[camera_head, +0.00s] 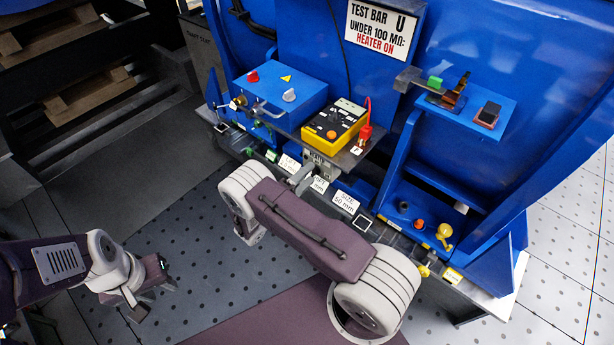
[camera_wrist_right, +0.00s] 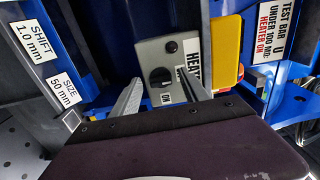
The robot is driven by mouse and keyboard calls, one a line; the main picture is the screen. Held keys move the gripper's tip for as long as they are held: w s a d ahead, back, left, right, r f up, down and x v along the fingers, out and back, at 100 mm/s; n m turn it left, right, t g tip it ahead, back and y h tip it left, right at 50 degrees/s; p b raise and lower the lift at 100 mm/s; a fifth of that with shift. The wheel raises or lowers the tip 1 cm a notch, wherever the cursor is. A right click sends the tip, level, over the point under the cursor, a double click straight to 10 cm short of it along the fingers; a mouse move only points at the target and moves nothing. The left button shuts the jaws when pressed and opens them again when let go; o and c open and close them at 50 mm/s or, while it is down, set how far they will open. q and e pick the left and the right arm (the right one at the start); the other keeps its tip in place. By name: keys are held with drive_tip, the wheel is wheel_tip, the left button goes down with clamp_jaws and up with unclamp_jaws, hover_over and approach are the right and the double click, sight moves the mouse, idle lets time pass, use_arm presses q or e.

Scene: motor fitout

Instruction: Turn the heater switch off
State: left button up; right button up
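The heater switch is a grey box with a black knob (camera_wrist_right: 160,77); a HEATER label (camera_wrist_right: 193,66) and a small ON label (camera_wrist_right: 165,98) sit beside the knob. In the head view the heater box (camera_head: 318,165) shows under the shelf edge, partly covered by my right arm. My right gripper (camera_wrist_right: 162,92) is open, its two fingers apart on either side of the knob in the picture. Contact with it cannot be told. The gripper also shows small in the head view (camera_head: 299,179). My left gripper (camera_head: 153,299) is open and empty over the floor, far from the switch.
A yellow meter (camera_head: 335,127) and a blue box with knobs (camera_head: 281,95) stand on the shelf above. A sign (camera_head: 384,30) reads "under 100 MΩ: heater on". White SIZE (camera_head: 346,202) and SHIFT labels line the front.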

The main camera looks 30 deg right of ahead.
drive_tip(key=v, duration=0.9)
